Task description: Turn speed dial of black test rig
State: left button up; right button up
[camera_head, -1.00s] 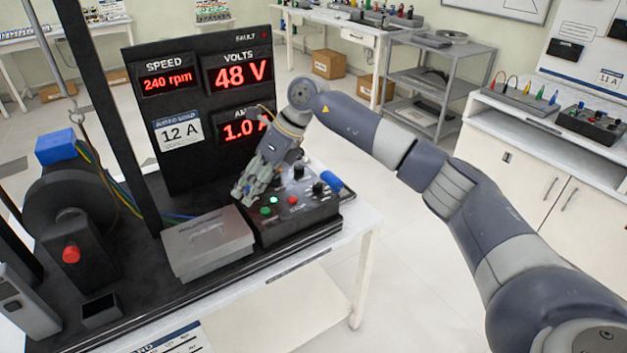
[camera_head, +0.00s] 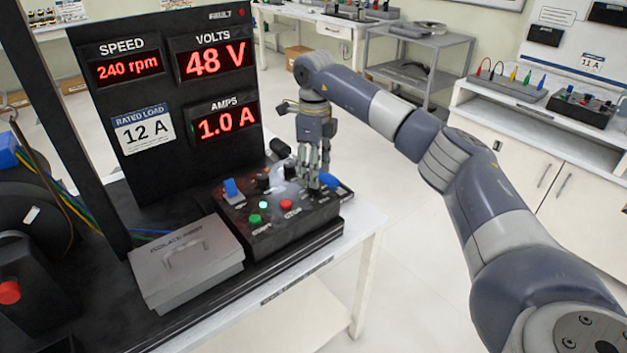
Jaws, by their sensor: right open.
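The black test rig carries a control box (camera_head: 275,238) at the front right of its bench. On the box are a blue switch (camera_head: 232,187), a green button (camera_head: 255,219), a red button (camera_head: 286,205) and black knobs, one of them a black knob (camera_head: 263,183). I cannot read which knob is the speed dial. My right gripper (camera_head: 314,182) points straight down over the box's right part, its fingers open. It hides what is under it, and I cannot tell whether it touches a knob. My left gripper is not in view.
The panel behind reads speed 240 rpm on its display (camera_head: 124,68), 48 V and 1.0 A. A grey lidded box (camera_head: 185,265) stands left of the control box. A black post (camera_head: 85,130) rises further left. A blue object lies at the control box's right end.

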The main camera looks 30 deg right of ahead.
notch_tip(320, 180, down, 4)
jog(key=shift+r, duration=0.2)
jog(key=c, duration=1.1)
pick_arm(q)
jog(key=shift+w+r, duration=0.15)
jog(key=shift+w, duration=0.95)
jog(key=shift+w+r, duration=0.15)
